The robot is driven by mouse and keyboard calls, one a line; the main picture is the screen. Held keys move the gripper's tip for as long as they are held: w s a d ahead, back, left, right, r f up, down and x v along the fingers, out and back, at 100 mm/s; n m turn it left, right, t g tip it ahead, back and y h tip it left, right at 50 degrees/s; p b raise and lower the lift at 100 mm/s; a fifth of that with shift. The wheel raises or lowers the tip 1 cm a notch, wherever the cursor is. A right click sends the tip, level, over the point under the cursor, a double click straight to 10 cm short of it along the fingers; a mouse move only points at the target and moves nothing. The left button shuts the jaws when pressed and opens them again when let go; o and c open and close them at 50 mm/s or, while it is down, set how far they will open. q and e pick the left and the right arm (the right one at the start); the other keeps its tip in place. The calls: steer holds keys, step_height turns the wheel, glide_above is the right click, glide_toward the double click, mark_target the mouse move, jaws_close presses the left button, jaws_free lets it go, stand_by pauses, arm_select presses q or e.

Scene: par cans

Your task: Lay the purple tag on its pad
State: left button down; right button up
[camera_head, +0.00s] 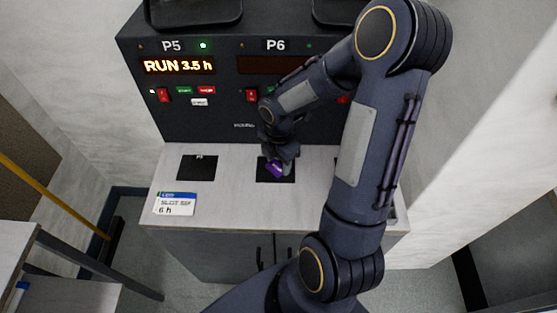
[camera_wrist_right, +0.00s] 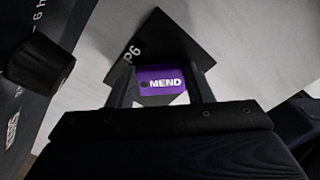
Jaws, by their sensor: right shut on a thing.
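The purple tag (camera_head: 275,168), marked MEND, is at the fingertips of my right gripper (camera_head: 277,160). The tag also shows in the right wrist view (camera_wrist_right: 161,81), between the two fingers (camera_wrist_right: 162,88), which are shut on it. It is over the black pad marked P6 (camera_wrist_right: 190,45). In the head view this pad (camera_head: 288,178) lies on the counter below the P6 panel, partly hidden by my gripper. I cannot tell whether the tag touches the pad. My left gripper is not in view.
A second black pad (camera_head: 197,168) lies to the left on the pale counter (camera_head: 228,190). A white and blue card (camera_head: 175,204) reading 6 h lies at the front left. The dark control panel (camera_head: 215,122) stands behind, with P5 showing RUN 3.5 h and a green light.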

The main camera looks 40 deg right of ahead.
steer(key=shift+f, duration=0.25)
steer(key=o, duration=0.9)
steer(key=shift+r, duration=0.1)
steer(key=shift+o, duration=0.2)
